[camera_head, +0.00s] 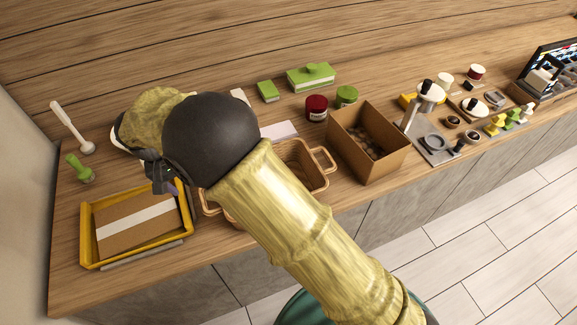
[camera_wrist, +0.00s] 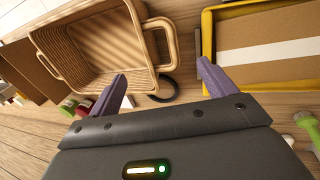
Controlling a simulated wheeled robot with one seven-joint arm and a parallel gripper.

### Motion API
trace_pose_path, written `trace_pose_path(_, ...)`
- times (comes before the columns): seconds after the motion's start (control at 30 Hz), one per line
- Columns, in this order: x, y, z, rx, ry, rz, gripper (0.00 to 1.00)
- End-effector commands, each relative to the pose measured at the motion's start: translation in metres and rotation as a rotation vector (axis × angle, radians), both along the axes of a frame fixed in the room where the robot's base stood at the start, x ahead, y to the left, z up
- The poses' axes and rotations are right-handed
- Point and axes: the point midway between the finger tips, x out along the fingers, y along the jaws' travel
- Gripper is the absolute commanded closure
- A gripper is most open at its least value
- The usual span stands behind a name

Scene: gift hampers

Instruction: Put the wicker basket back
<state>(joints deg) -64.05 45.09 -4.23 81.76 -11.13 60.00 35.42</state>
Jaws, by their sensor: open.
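The tan wicker basket (camera_head: 312,178) stands upright on the wooden counter, partly hidden behind my arm in the head view. Its right handle shows there, and a bit of its left handle. In the wrist view the basket (camera_wrist: 108,50) looks empty, and its near handle (camera_wrist: 163,24) faces my gripper. My gripper (camera_wrist: 162,75) is open, with its two purple fingers apart and nothing held between them. In the head view my gripper (camera_head: 163,182) is at the basket's left, between it and the yellow tray. The handle lies ahead of the fingers; contact is not visible.
The yellow tray (camera_head: 86,235) holds a flat brown box with a white stripe. An open cardboard box (camera_head: 392,168) stands right of the basket. A red jar (camera_head: 316,108), a green jar (camera_head: 346,96) and green boxes are behind. A dark curved item (camera_wrist: 168,92) lies beside the basket.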

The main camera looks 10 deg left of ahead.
Motion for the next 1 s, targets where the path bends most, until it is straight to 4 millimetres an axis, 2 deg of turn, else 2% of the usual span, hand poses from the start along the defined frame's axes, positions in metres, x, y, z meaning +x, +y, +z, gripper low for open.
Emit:
trace_pose_path(0.2,0.006,-0.007,0.002,0.005,0.003,-0.01,0.17)
trace_pose_path(0.27,0.015,-0.019,0.006,0.015,0.007,-0.025,0.17)
trace_pose_path(0.37,0.037,-0.054,0.014,0.04,0.02,-0.064,0.17)
trace_pose_path(0.47,0.061,-0.106,0.025,0.079,0.031,-0.116,0.17)
trace_pose_path(0.5,0.069,-0.129,0.029,0.096,0.034,-0.139,0.17)
trace_pose_path(0.6,0.081,-0.185,0.038,0.14,0.034,-0.192,0.17)
trace_pose_path(0.7,0.084,-0.241,0.046,0.181,0.024,-0.246,0.17)
trace_pose_path(0.87,0.071,-0.325,0.055,0.238,-0.012,-0.334,0.17)
trace_pose_path(1.0,0.044,-0.39,0.059,0.274,-0.058,-0.412,0.17)
